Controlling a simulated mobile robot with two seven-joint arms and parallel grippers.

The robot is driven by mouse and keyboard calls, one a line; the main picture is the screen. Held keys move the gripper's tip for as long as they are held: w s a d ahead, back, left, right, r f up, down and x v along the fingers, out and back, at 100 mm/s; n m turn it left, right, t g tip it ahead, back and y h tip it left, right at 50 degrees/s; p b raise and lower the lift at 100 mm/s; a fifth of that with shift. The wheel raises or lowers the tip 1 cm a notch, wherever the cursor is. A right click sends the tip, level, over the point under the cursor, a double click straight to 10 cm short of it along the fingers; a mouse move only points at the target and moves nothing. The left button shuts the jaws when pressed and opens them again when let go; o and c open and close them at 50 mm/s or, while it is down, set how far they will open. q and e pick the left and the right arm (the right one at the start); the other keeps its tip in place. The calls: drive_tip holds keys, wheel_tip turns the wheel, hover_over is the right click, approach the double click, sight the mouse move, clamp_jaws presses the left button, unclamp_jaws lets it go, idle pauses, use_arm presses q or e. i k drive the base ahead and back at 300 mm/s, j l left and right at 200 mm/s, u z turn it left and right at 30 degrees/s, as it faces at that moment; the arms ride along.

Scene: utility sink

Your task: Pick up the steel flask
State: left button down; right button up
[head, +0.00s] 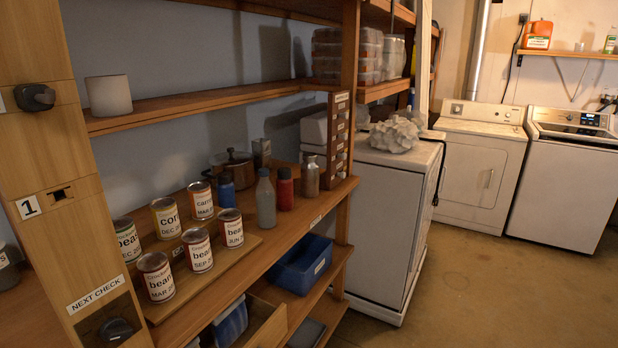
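The steel flask (310,178) appears to be the dull grey-brown metallic bottle standing upright on the middle wooden shelf, near its right end. A red bottle (285,190) stands just left of it. A taller grey bottle (266,205) with a narrow neck stands further left, nearer the shelf's front edge. Neither of my grippers is in view, and nothing touches the flask.
Several labelled cans (198,250) stand on a wooden board at the shelf's left. A blue bottle (226,191), a pot (232,168) and a small drawer unit (337,135) are nearby. A blue bin (300,268) sits below. The floor (480,290) at right is clear.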

sight(310, 168)
drive_tip(key=u, duration=0.85)
drive_tip(key=l+u, duration=1.05)
drive_tip(key=l, duration=0.15)
drive_tip(key=k+l+u, duration=0.2)
drive_tip(key=l, duration=0.2)
drive_tip(key=l+u, duration=0.1)
drive_tip(key=l, duration=0.35)
drive_tip(key=k+l+u, duration=0.1)
drive_tip(key=l, duration=0.3)
